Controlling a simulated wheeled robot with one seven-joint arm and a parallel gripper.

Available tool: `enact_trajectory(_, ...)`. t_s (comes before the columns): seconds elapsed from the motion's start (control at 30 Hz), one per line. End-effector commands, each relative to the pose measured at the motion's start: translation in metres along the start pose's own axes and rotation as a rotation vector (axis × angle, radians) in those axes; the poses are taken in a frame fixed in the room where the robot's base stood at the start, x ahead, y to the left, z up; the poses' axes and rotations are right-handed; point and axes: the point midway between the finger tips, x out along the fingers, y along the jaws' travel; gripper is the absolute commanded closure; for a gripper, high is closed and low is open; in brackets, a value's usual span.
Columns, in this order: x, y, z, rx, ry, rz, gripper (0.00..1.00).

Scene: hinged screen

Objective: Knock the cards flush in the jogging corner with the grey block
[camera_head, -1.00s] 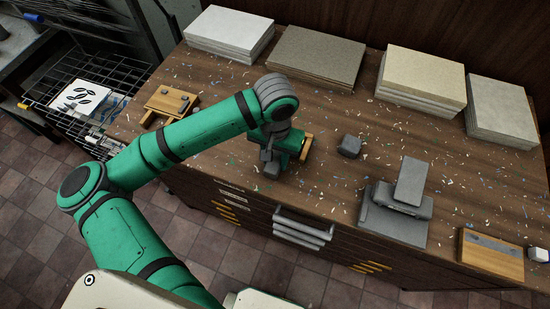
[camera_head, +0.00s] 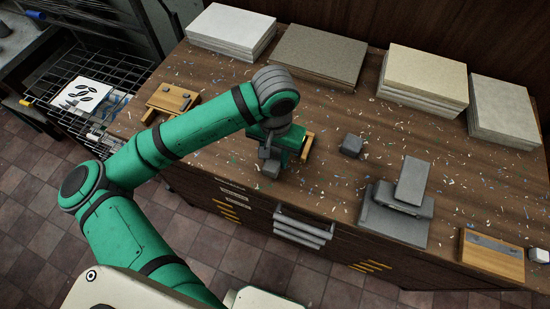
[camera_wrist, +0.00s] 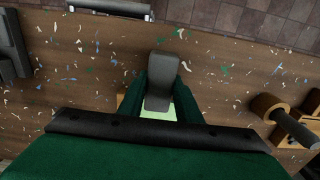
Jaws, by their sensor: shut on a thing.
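My gripper (camera_head: 271,156) is over the front part of the wooden bench, shut on a grey block (camera_head: 270,169). In the wrist view, the block (camera_wrist: 162,72) stands out between the dark green fingers. Pale green cards (camera_wrist: 186,106) show just behind the block, mostly covered by the fingers. I cannot tell whether block and cards touch. A strip of the light wooden jogging corner (camera_head: 308,146) shows right of my gripper; the rest is hidden behind it.
A small dark grey cube (camera_head: 350,146) sits to the right, near a grey stepped stand (camera_head: 393,222). A wooden block with a metal strip (camera_head: 492,254) is at the right front. Paper stacks (camera_head: 229,33) line the back. A wooden fixture (camera_head: 170,101) is at left. Paper scraps litter the bench.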

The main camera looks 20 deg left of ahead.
Motion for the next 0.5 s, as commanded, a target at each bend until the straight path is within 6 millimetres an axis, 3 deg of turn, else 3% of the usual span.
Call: enact_trajectory(0.5,-0.042,0.000,0.000,0.000,0.000,-0.001,0.93)
